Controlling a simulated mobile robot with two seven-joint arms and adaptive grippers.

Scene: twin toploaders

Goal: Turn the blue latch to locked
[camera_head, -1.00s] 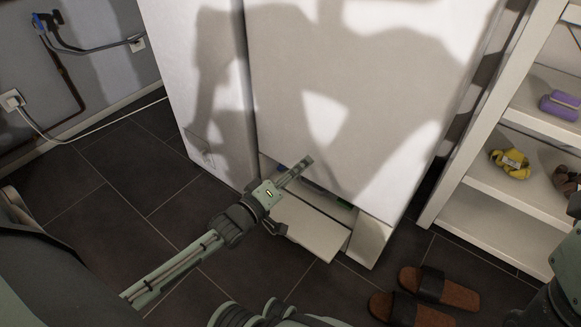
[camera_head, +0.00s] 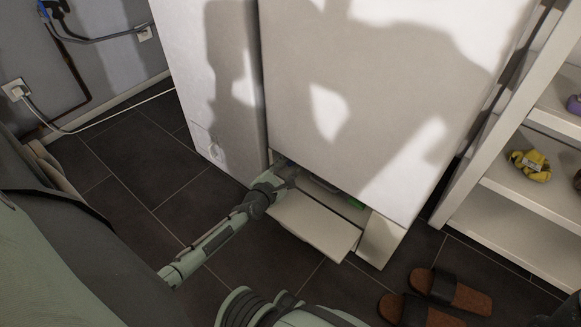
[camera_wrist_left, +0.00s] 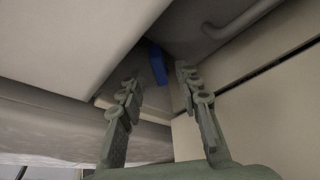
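The blue latch (camera_wrist_left: 158,65) shows in the left wrist view as a small blue piece in the recess, ahead of my fingertips. Its lower part and its exact position are hard to tell. My left gripper (camera_wrist_left: 158,84) is open, with one finger on each side of the latch in the picture and nothing between them; the fingers look apart from it. In the head view my left gripper (camera_head: 287,172) reaches into the low opening of the white machine (camera_head: 370,110), and its fingertips are hidden there.
An open flap (camera_head: 312,226) sticks out below the opening, just right of my left gripper. A second white machine (camera_head: 215,90) stands at left. Slippers (camera_head: 450,290) lie on the floor; a shelf (camera_head: 510,200) stands at right.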

